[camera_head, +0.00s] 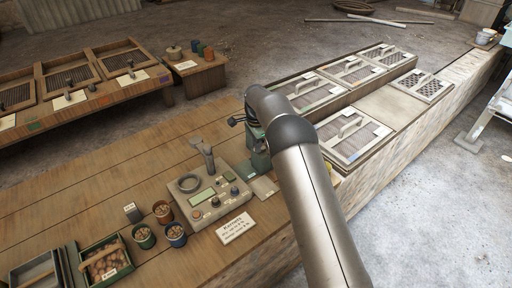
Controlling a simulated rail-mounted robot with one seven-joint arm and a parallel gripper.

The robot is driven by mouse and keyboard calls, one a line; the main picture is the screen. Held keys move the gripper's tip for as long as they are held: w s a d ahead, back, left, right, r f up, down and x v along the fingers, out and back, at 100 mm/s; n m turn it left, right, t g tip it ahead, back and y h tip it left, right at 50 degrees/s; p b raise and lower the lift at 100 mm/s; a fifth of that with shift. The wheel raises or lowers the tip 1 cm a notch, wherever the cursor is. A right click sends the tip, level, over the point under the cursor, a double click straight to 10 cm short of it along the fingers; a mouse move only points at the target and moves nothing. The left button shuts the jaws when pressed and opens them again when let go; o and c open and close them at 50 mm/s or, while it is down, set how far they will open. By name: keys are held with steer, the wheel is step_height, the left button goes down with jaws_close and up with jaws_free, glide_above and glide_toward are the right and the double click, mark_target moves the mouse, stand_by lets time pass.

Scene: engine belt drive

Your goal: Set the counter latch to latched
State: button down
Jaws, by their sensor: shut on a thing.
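My arm reaches in from the lower right and bends down over the bench beside a green upright device (259,158), which looks like the counter. My gripper (240,121) shows only as small dark parts at the left of the bent arm end, close to the top of the device. It is shut on a part there that seems to be the counter latch. My arm hides most of this contact, and the latch's position cannot be made out.
A grey control box (208,192) with a ring, knobs and an upright handle stands just left of the device. A white sign (235,228), small pots (163,211) and a green crate (104,283) are nearby. Mesh-lidded boxes (350,140) line the bench at right.

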steer(key=shift+s+d+n+b, duration=0.1)
steer(key=shift+n+b, duration=0.2)
steer(key=shift+n, duration=0.4)
steer(key=shift+s+d+n+b, duration=0.1)
steer(key=shift+n+b, duration=0.2)
steer(key=shift+n, duration=0.4)
steer(key=c, duration=1.4)
jaws_free()
steer(key=shift+r, duration=0.1)
steer(key=shift+r+b, duration=0.3)
steer(key=shift+r, duration=8.35)
